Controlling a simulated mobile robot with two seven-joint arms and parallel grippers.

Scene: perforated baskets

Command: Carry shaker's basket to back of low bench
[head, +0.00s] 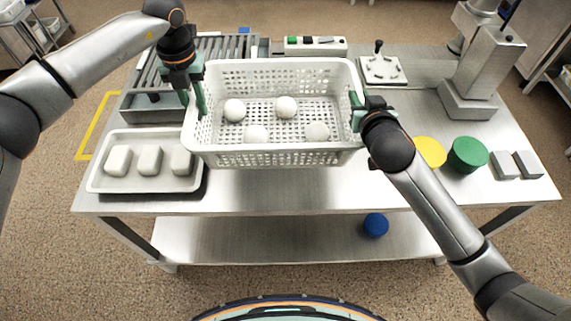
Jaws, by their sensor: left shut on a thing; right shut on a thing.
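A white perforated basket (273,157) is at the centre of the head view, over the metal bench (265,190). Several white rounded pieces (286,107) lie inside it. My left gripper (197,92) is shut on the basket's left end. My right gripper (358,112) is shut on its right end. The basket looks level; I cannot tell whether its underside touches the bench top. It hides part of the bench behind it. I cannot tell which thing is the shaker.
A white tray (98,181) with three white blocks stands front left. Grey rollers (207,50) lie behind. A square plate with a black knob (383,70) and a grey machine (468,100) stand back right. Yellow (430,152) and green (467,155) round pieces stand right. A blue one (375,225) sits below.

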